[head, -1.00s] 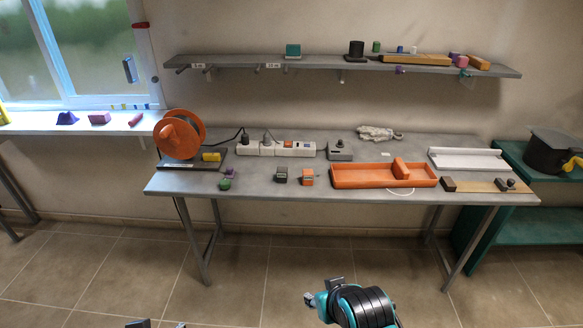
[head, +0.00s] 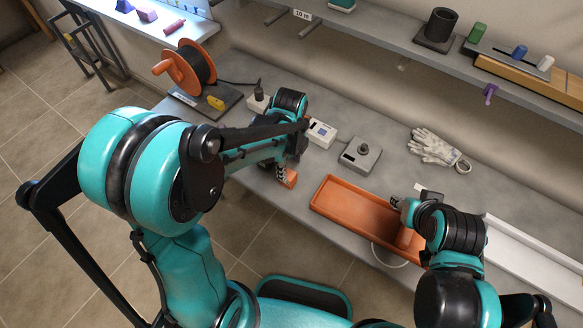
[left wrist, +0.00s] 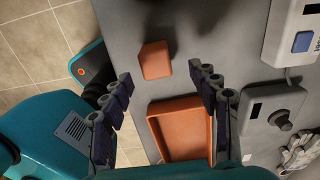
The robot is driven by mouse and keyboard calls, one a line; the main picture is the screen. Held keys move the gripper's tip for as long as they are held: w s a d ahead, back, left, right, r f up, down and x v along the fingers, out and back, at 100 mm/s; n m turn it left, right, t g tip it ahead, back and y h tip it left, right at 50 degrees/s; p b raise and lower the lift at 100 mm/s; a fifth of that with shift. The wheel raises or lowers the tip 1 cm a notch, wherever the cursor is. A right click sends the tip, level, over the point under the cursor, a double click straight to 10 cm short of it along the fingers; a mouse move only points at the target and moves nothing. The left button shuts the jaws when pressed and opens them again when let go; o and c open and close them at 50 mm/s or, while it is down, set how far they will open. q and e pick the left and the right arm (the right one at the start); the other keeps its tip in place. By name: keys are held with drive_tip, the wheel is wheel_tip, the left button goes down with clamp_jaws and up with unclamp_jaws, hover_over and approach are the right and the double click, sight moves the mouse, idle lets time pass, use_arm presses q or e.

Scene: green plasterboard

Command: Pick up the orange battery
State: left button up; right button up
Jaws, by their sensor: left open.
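The orange battery (head: 289,178) is a small block on the grey table, left of the orange tray. In the left wrist view the orange battery (left wrist: 155,60) lies on the bare tabletop, ahead of and between the spread fingers. My left gripper (head: 284,167) is just above and beside it in the head view, partly hidden by its own arm. In the left wrist view my left gripper (left wrist: 162,92) is open, with nothing between its fingers. My right gripper (head: 402,203) is over the orange tray; its jaws do not show clearly.
The orange tray (head: 340,207) holds an orange object (head: 405,237). A grey device (head: 360,155), white gloves (head: 435,147) and a power strip (head: 322,132) lie behind. A cable reel (head: 183,68) stands at the left. A shelf (head: 400,40) overhangs the back.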

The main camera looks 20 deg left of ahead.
sight(289, 174)
use_arm(q)
drive_tip(key=shift+s+a+f+b, duration=0.1)
drive_tip(key=shift+a+f+b, duration=0.1)
drive_tip(key=shift+f, duration=0.35)
drive_tip(key=shift+s+a+f+b, duration=0.1)
drive_tip(key=shift+f+b, duration=0.05)
drive_tip(key=shift+f, duration=0.35)
wheel_tip(289, 174, down, 5)
drive_tip(key=shift+b, duration=1.1)
drive_tip(key=shift+d, duration=0.1)
drive_tip(key=c, duration=1.4)
